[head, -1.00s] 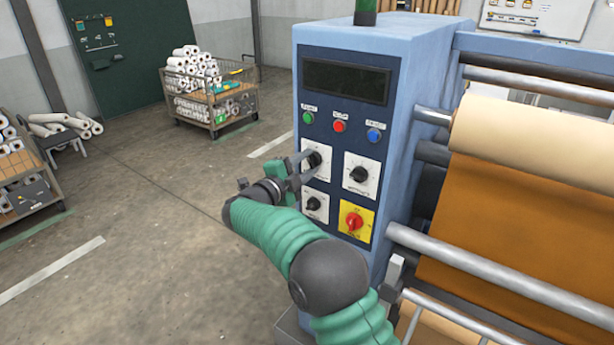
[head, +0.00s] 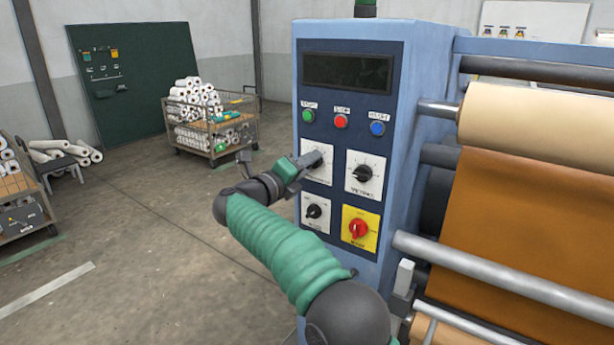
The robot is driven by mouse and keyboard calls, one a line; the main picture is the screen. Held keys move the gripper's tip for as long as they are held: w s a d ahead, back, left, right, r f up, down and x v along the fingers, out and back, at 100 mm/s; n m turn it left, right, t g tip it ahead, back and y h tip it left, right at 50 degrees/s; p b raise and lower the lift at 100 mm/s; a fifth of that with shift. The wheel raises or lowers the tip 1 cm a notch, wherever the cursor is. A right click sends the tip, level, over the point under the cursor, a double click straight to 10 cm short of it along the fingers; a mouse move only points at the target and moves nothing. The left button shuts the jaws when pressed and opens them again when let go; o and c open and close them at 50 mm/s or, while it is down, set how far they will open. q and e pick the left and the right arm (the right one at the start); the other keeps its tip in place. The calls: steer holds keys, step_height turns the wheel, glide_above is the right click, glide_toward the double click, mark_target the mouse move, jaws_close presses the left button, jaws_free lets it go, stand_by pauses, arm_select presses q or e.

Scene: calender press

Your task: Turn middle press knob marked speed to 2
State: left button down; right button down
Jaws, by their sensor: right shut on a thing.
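The labels are too small to read surely. The upper right black knob (head: 363,173), the lower left black knob (head: 313,211) and the red knob (head: 358,228) on a yellow plate are free. My left gripper is out of view.
Green (head: 308,115), red (head: 341,121) and blue (head: 377,128) buttons sit above the knobs, under a dark display (head: 347,72). Rollers with brown sheet (head: 500,215) stand at the right.

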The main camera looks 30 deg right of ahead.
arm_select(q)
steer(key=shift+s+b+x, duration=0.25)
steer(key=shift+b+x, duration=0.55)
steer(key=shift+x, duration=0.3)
arm_select(e)
steer(key=shift+w+a+f+m, duration=0.1)
steer(key=shift+f+m, duration=0.35)
steer(key=shift+m, duration=0.55)
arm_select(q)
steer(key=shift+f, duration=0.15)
arm_select(e)
steer(key=shift+r, duration=0.1)
steer(key=c, duration=1)
jaws_free()
steer(key=shift+o, duration=0.5)
steer(key=shift+r, duration=0.25)
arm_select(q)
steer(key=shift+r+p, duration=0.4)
arm_select(e)
steer(key=v, duration=1.7)
